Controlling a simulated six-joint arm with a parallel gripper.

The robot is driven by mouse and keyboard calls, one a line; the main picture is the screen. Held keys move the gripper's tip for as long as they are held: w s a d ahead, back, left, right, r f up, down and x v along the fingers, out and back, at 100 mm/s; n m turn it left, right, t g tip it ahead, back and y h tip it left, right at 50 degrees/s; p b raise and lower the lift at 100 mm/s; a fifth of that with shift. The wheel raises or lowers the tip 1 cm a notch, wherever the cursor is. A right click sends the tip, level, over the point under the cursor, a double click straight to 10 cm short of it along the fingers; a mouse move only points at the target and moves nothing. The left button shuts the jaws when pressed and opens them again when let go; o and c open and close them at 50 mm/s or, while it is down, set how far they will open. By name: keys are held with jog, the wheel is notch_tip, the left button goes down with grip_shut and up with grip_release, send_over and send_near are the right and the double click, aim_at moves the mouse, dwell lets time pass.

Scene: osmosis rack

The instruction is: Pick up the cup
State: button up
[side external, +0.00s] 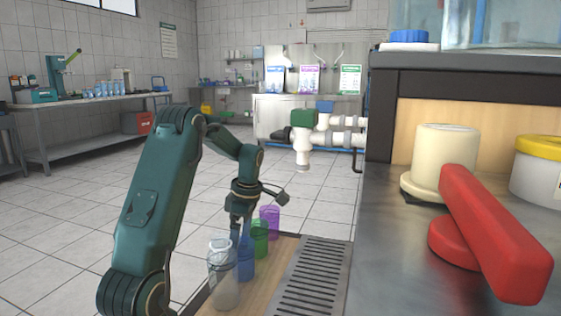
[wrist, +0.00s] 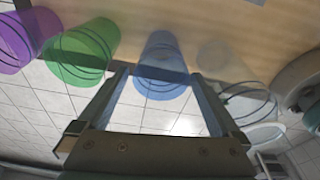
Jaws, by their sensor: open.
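Several cups stand in a row on a wooden surface. In the side external view they are a clear one (side external: 223,277) at the near end, then a blue cup (side external: 246,262), a green cup (side external: 260,238) and a purple cup (side external: 270,221). My gripper (side external: 238,232) is low over the row, pointing down by the blue cup and partly hidden by the clear one. In the wrist view my open gripper (wrist: 160,76) has the blue cup (wrist: 162,62) in line between its fingertips. The green cup (wrist: 85,50) and purple cup (wrist: 14,42) are left, the clear cup (wrist: 245,92) right. Contact cannot be told.
A slotted metal drain (side external: 310,277) lies right of the cups. A counter on the right holds a red handle-like part (side external: 495,235) and a cream cylinder (side external: 443,155). Open floor lies left.

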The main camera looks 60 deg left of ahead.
aim_at(242, 261)
jog(key=shift+w+d+f+n, duration=0.1)
jog(key=shift+w+d+n, duration=0.1)
jog(key=shift+n, duration=0.2)
jog(key=shift+f, duration=0.2)
jog(key=shift+s+a+f, duration=0.1)
jog(key=shift+s+f, duration=0.05)
jog(key=shift+f, duration=2.2)
jog(key=c, duration=1.2)
